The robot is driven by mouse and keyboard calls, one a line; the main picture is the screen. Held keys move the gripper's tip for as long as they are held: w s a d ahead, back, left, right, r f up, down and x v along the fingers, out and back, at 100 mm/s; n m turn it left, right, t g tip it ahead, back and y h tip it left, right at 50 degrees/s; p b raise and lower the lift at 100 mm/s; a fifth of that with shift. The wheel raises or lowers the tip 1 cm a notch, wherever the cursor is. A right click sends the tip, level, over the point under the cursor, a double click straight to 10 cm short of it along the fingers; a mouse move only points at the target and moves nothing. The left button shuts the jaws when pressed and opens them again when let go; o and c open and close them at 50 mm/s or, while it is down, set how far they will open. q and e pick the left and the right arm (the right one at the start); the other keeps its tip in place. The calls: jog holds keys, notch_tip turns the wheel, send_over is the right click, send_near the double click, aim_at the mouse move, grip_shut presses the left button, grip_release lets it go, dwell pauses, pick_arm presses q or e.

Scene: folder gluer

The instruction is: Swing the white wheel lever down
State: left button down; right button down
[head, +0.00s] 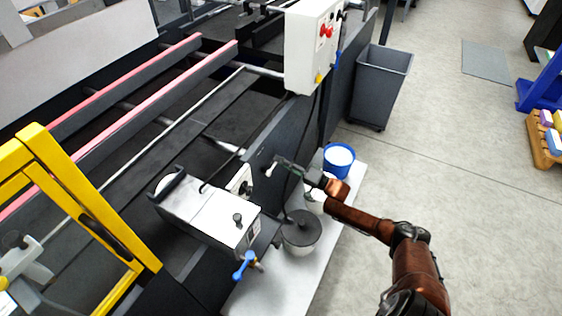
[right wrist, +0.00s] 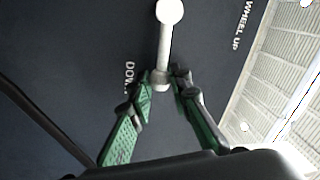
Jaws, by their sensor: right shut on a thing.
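The white wheel lever (right wrist: 166,40) has a round white knob and a straight shaft, and sits against a dark panel. In the right wrist view the panel is lettered "WHEEL UP" at the upper right and "DOW..." at the left. My right gripper (right wrist: 162,84) is shut on the lever's shaft, with its green-padded fingers on either side and the knob beyond them. In the head view the lever's knob (head: 270,171) shows small at the tips of my right gripper (head: 279,163), beside the machine's side panel. My left gripper is not in view.
A white glue unit (head: 208,213) with a blue-handled valve (head: 243,266) stands left of my right arm. A grey-lidded pot (head: 301,230) and a blue-rimmed bucket (head: 338,158) sit on a pale shelf below. A control box (head: 308,45) is above. Open floor lies to the right.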

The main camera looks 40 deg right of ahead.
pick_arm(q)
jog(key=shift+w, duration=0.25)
pick_arm(e)
jog(key=shift+d, duration=0.1)
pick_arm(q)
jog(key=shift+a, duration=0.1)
pick_arm(e)
jog(key=c, duration=1.8)
grip_release()
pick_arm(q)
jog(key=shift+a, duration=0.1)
pick_arm(e)
jog(key=shift+o, duration=0.2)
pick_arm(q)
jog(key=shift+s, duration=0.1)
pick_arm(e)
jog(key=v, duration=1.2)
